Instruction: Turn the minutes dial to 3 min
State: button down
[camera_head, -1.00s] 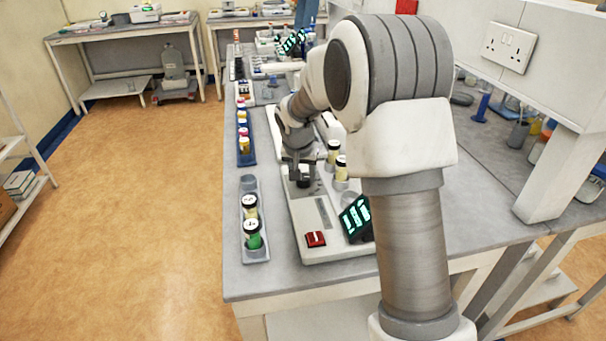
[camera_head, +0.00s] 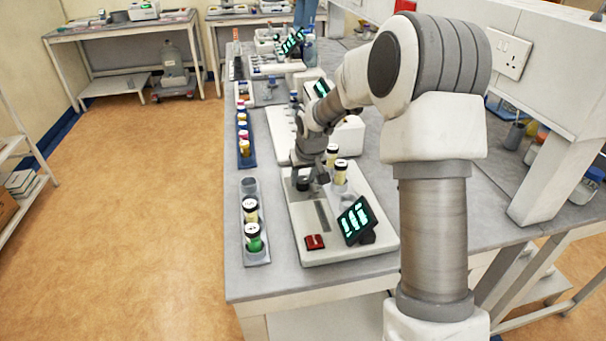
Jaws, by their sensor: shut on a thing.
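The minutes dial (camera_head: 303,184) is a small dark knob on the white machine base (camera_head: 285,222) on the bench. My gripper (camera_head: 304,180) points down over the dial and is shut on it; the fingers partly hide it. A tilted black display (camera_head: 357,221) with bright green-white digits stands at the right front of the base. Its digits are too small and slanted to read with certainty.
A red switch (camera_head: 314,242) sits at the front of the base. Jars with black lids (camera_head: 340,173) stand just right of my gripper. A grey rack (camera_head: 256,256) with two jars lies to the left. Bare bench lies at the front left.

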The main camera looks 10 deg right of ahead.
jog(key=shift+n, duration=0.3)
jog(key=shift+c, duration=2)
grip_release()
jog(key=shift+r, duration=0.1)
jog(key=p+v, duration=0.1)
jog(key=v, duration=1.6)
jog(key=shift+d, duration=0.15)
jog(key=shift+s+r, duration=0.1)
jog(key=shift+r, duration=0.1)
